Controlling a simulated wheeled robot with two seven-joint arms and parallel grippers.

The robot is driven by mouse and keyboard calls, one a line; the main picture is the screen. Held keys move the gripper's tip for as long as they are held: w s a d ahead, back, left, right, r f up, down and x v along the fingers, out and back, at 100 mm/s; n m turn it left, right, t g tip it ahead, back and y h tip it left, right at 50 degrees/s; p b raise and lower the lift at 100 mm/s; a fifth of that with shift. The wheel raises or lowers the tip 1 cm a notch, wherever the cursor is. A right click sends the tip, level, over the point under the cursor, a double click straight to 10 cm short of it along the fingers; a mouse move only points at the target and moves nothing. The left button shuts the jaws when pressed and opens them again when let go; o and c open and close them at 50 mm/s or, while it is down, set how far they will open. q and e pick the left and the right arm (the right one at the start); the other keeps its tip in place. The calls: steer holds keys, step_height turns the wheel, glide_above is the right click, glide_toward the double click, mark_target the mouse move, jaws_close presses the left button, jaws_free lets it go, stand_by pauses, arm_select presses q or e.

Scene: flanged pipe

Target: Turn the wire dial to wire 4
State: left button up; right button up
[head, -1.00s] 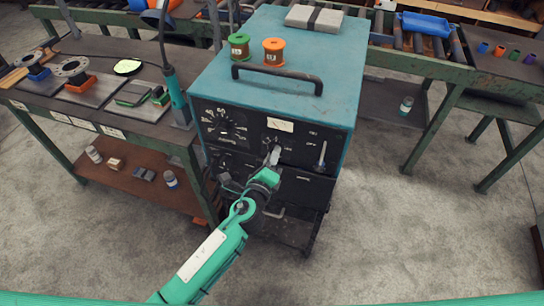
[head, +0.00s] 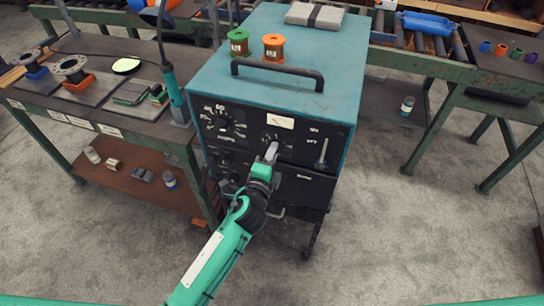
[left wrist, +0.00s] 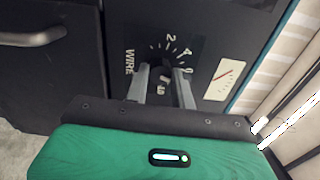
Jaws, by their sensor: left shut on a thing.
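The blue welding machine (head: 255,60) has a black front panel with several knobs. The wire dial (left wrist: 161,80) sits on that panel, with "WIRE" and the numbers 2, 4 and 6 around it in the left wrist view. My left gripper (head: 272,151) reaches the panel from the front; its two fingers also show in the left wrist view (left wrist: 163,86), one on each side of the dial's knob. It is shut on the knob. The fingers partly hide the dial, and I cannot read which number it points to. My right gripper is not in view.
A larger numbered dial (head: 224,124) is at the panel's upper left, a switch (head: 322,153) at its right, and a white meter (head: 281,122) above the wire dial. Two wire spools, green (head: 238,42) and orange (head: 273,47), stand on top.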

arm_select(q)
steer(key=shift+n, duration=5.6)
steer(key=o, duration=1)
steer(key=shift+s, duration=0.1)
